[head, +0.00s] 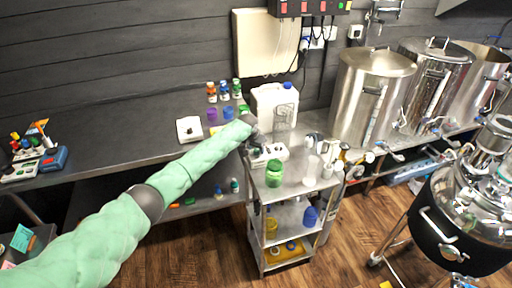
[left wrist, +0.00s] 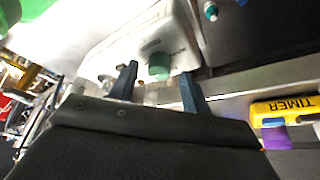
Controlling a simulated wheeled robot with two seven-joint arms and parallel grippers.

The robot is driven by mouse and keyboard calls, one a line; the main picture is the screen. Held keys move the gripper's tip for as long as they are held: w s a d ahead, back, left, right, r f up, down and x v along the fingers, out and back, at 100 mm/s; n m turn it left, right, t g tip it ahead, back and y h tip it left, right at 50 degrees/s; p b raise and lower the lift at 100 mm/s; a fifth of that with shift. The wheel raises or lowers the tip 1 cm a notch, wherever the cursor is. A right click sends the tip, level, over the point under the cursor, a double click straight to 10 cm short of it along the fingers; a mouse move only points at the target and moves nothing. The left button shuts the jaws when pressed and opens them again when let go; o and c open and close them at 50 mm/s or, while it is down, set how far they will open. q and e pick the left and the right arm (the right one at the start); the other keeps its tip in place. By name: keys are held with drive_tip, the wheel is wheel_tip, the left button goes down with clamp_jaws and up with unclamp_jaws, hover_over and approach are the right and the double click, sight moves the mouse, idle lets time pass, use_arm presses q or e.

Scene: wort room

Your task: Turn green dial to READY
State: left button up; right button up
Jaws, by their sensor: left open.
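The green dial (left wrist: 160,66) sits on the face of a white device (left wrist: 118,42) in the left wrist view. Small lettering shows on the device's face but is too blurred to read, so the dial's setting cannot be told. My left gripper (left wrist: 158,72) is open, with its two dark fingertips on either side of the dial. Whether they touch it is unclear. In the head view the white device (head: 272,153) stands on the steel cart, and my left gripper (head: 255,143) is at its left end. The dial is not clear there. My right gripper is out of view.
A yellow timer (left wrist: 286,108) is close to the gripper in the left wrist view. On the steel cart, a green jar (head: 274,173) and clear vessels (head: 311,170) stand near the device. A white jug (head: 275,104) is behind it. Steel kettles (head: 369,97) stand at right.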

use_arm(q)
drive_tip(key=shift+f, duration=0.1)
drive_tip(key=shift+d+f, duration=0.1)
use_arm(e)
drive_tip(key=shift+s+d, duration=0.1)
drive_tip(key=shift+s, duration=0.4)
use_arm(q)
drive_tip(key=shift+f, duration=0.1)
drive_tip(key=c, duration=1)
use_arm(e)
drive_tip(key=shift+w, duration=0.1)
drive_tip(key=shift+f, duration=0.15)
